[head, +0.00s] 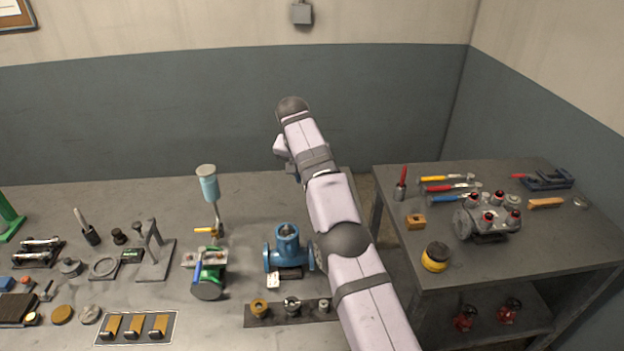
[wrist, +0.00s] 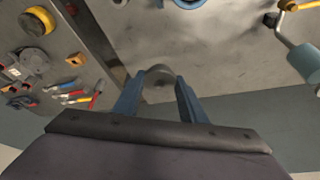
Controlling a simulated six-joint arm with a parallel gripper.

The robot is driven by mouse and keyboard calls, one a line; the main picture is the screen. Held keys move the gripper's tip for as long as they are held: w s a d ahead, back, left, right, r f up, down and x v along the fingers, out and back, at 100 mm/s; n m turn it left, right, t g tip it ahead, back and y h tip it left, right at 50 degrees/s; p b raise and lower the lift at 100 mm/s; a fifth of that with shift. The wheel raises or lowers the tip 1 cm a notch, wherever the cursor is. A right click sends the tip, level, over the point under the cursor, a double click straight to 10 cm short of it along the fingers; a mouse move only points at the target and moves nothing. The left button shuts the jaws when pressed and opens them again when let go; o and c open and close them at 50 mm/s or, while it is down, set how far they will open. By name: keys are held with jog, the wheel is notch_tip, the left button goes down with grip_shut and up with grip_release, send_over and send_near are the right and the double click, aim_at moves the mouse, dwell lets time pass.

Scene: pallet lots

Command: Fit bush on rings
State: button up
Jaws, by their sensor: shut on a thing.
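My gripper (wrist: 158,92) shows in the wrist view, its two blue fingers shut on a grey rounded piece (wrist: 159,74), which looks like the bush. It is held in the air, clear of the bench. In the head view my arm hides the fingers and the held piece. A blue flanged body (head: 288,246) with an upright open neck stands on the bench; its edge also shows at the top of the wrist view (wrist: 188,3), apart from the held piece. I cannot make out the rings inside the neck.
A dark strip (head: 281,318) with a brass ring, a metal flange and a small nut lies before the blue body. A green vice-like unit (head: 209,284) and a blue-cupped stand (head: 208,187) are left. A side table (head: 550,252) with tools and a yellow-black tin (head: 435,257) is right.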

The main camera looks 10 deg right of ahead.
jog(key=shift+s+a+r+p, duration=0.1)
jog(key=shift+a+r+p, duration=0.15)
jog(key=shift+r, duration=0.2)
jog(key=shift+a+r+p, duration=0.1)
jog(key=shift+r+p, duration=0.1)
jog(key=shift+r, duration=0.25)
jog(key=s+a+r+n+p, duration=0.2)
jog(key=s+a+r+p, duration=0.3)
jog(key=s+r+p, duration=0.1)
jog(key=n+y, duration=0.2)
jog(key=n, duration=0.1)
send_over(287, 227)
notch_tip(287, 227, down, 8)
jog(key=shift+s, duration=0.3)
jog(key=shift+r, duration=0.15)
jog(key=shift+b, duration=0.3)
jog(key=shift+f+b, duration=1.65)
jog(key=shift+f, duration=0.7)
jog(key=shift+f+b, duration=1.3)
jog(key=shift+f, duration=0.4)
